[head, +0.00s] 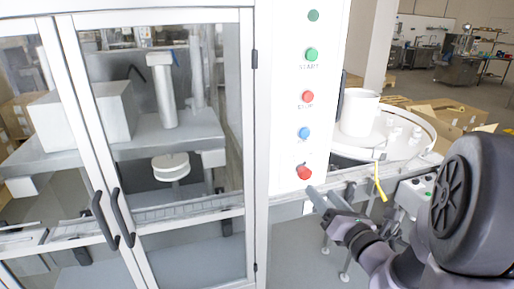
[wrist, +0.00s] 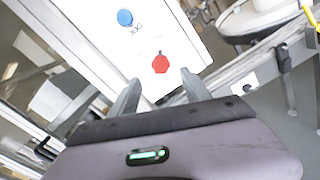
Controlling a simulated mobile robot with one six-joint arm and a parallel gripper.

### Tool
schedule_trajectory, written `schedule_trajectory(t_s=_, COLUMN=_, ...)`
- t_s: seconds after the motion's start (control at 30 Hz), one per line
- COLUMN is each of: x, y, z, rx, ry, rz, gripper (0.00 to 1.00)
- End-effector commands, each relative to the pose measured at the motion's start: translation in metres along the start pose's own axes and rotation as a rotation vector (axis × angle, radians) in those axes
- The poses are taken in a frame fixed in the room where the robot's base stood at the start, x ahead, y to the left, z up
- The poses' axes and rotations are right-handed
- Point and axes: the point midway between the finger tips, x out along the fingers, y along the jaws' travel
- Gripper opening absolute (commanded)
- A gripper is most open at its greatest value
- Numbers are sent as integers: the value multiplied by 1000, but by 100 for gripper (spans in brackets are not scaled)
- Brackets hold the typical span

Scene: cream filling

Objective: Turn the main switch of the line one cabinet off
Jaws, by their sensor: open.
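The line one cabinet's white control panel (head: 290,130) stands in the middle of the head view. A red rotary knob (head: 304,172) is the lowest control on it; it looks like the main switch. In the wrist view the red knob (wrist: 160,64) lies ahead of the fingertips, and its label is too blurred to read. My gripper (head: 318,198) is below and right of the knob in the head view, apart from it. In the wrist view my gripper (wrist: 160,85) is open and empty, with its two fingers spread below the knob.
Above the knob are a blue button (head: 304,133), a red stop button (head: 307,96) and a green start button (head: 312,54). A glass-doored cabinet with black handles (head: 122,217) is at left. A conveyor rail (head: 350,178) and round table (head: 410,150) are right of the panel.

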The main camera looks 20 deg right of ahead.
Motion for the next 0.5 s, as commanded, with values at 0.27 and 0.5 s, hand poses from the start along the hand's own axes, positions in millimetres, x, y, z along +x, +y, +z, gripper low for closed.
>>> schedule_trajectory(t_s=0.27, x=54, y=0, z=-3, rx=-5, ry=1, rz=-2, gripper=56)
schedule_trajectory(t_s=0.5, x=93, y=-1, z=-3, rx=-4, ry=1, rz=-5, gripper=56)
